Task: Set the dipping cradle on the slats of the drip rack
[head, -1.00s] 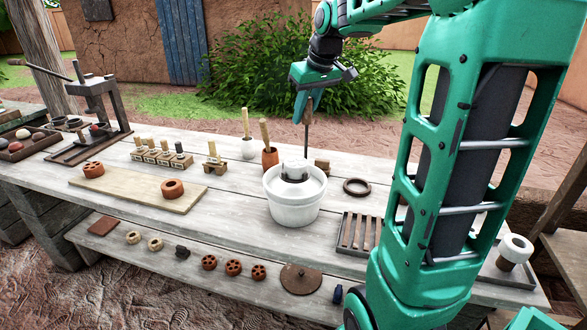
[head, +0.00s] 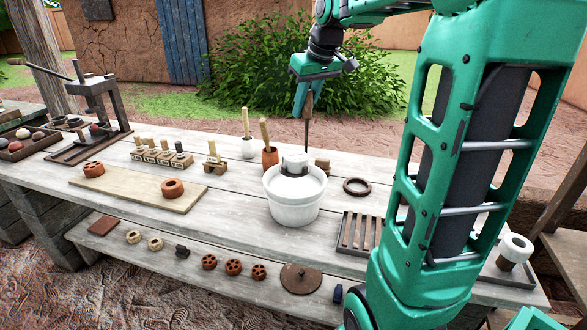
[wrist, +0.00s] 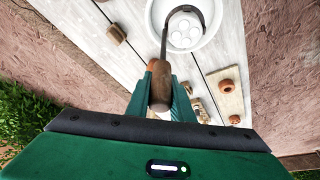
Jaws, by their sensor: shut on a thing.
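My gripper (head: 302,104) is shut on the wooden handle of the dipping cradle (head: 307,133). The wrist view shows the cradle's brown handle (wrist: 160,84) between the green fingers. Its thin dark rod runs to a curved dark hoop around a white round piece (wrist: 184,32) with several round marks on top. In the head view this white piece (head: 295,160) stands partly above the rim of the white tub (head: 296,212); its lower part is hidden. The drip rack (head: 358,232), a dark frame with slats, is on the table right of the tub, partly behind my arm.
A dark ring (head: 357,186) lies behind the rack. A brown block (head: 322,166) and a terracotta pot (head: 270,158) with a stick stand behind the tub. A board (head: 138,192) with terracotta pieces lies left. The slats look bare where visible.

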